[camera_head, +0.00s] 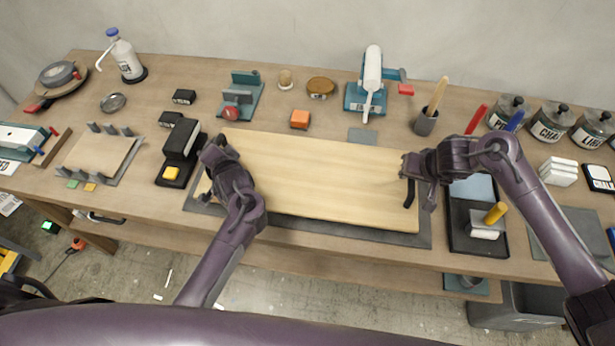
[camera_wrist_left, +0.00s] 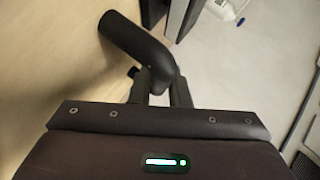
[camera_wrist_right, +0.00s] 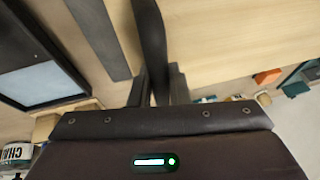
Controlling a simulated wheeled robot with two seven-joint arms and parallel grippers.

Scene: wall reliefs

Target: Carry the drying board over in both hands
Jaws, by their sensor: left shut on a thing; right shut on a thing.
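The drying board (camera_head: 315,180) is a long pale wooden board with a black handle at each end. It lies level at the middle of the bench, over a dark grey mat (camera_head: 340,233); I cannot tell whether it touches the mat. My left gripper (camera_head: 215,165) is shut on the board's left handle, a dark curved bar that also shows in the left wrist view (camera_wrist_left: 138,42). My right gripper (camera_head: 412,180) is shut on the right handle, which shows as a dark bar in the right wrist view (camera_wrist_right: 150,40). The gripped parts are partly hidden by the fingers.
A black stapler-like device (camera_head: 180,155) stands close to the board's left end. A black tray with a yellow-handled roller (camera_head: 478,225) is right of it. An orange block (camera_head: 300,119), a teal press (camera_head: 368,90) and a brush cup (camera_head: 426,122) stand behind. A dark mat (camera_head: 575,235) lies at far right.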

